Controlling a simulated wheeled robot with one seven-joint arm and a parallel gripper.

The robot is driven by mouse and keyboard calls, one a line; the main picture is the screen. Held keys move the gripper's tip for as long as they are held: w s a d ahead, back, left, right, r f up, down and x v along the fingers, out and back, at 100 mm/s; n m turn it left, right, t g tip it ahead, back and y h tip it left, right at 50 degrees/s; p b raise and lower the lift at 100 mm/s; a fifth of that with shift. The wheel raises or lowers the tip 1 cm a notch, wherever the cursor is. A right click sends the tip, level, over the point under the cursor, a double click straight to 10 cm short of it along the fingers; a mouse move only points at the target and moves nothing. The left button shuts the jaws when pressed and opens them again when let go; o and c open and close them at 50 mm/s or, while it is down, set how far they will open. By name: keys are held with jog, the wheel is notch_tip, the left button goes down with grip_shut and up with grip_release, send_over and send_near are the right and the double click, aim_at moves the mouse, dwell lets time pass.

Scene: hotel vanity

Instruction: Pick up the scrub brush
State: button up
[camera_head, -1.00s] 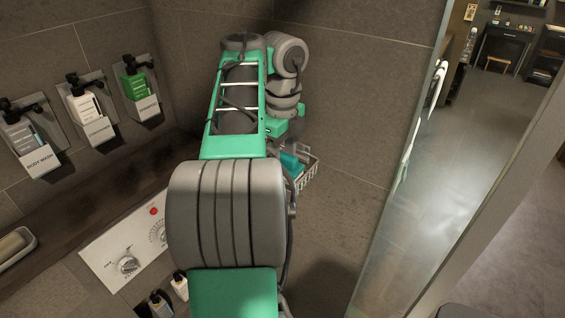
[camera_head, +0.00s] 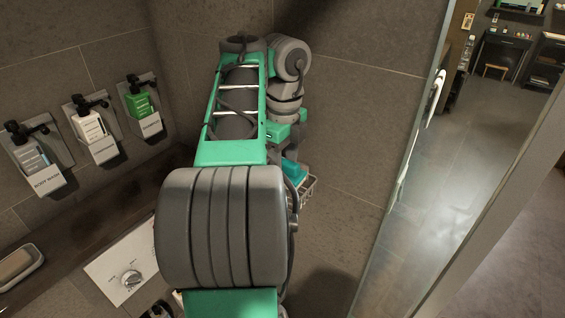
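A teal block-like item (camera_head: 294,170) shows at the wall basket, just below my gripper. It may be the scrub brush, but I cannot tell its full shape. My gripper (camera_head: 292,156) hangs at the end of my grey and green arm, right above or at the teal item. The fingertips are too small and too hidden to show whether they are open or touch it. My arm hides the left side of the basket and whatever else is in it.
The wire basket (camera_head: 309,190) is on the tiled wall. Several dispensers, including a green one (camera_head: 139,101) and a white one (camera_head: 89,126), hang at left. A soap dish (camera_head: 36,262) and control panel (camera_head: 112,262) are lower left. A glass panel (camera_head: 408,150) bounds the right.

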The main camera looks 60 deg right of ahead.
jog(key=s+a+r+p, duration=0.5)
jog(key=s+a+r, duration=0.2)
jog(key=a+r, duration=0.1)
jog(key=shift+a, duration=0.8)
